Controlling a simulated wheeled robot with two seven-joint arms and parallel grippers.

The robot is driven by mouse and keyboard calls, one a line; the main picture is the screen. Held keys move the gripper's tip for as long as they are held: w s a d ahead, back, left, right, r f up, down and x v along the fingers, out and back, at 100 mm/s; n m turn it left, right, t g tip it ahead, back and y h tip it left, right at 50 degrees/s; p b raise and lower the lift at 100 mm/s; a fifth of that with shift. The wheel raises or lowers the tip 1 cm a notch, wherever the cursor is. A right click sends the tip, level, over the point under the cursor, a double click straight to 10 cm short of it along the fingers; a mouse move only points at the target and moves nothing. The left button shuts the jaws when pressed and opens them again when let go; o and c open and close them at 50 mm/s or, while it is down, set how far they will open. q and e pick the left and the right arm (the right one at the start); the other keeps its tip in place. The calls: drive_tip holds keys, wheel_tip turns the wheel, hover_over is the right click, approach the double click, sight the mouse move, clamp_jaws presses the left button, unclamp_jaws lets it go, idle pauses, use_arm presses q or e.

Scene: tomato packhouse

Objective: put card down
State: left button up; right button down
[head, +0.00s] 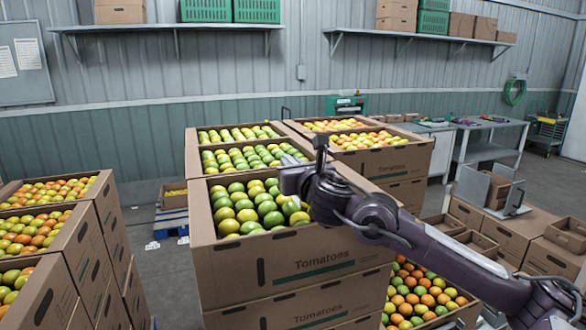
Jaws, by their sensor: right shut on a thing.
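My right gripper (292,182) reaches in from the right, over the front tomato carton (300,262) at the top of the middle stack. Its fingers point left and away, and the hand hides most of their tips. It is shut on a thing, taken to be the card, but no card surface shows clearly. The front carton is brown, printed "Tomatoes", and filled with green and yellow-orange tomatoes (255,207). My left gripper is not in view.
More full cartons (385,160) stand behind. Another carton stack (88,235) is at the left. An open carton of tomatoes (462,318) sits low at the right, near empty boxes (555,262). Grey benches (490,135) line the back wall. Floor shows between the left and middle stacks.

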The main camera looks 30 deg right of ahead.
drive_tip(key=shift+d+f, duration=0.1)
drive_tip(key=shift+f, duration=0.3)
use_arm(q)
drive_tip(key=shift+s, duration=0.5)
use_arm(e)
drive_tip(key=c, duration=1.4)
unclamp_jaws()
drive_tip(key=shift+f, duration=0.1)
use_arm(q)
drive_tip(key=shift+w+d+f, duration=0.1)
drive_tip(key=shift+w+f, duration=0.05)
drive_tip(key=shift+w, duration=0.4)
use_arm(e)
drive_tip(key=shift+o, duration=0.2)
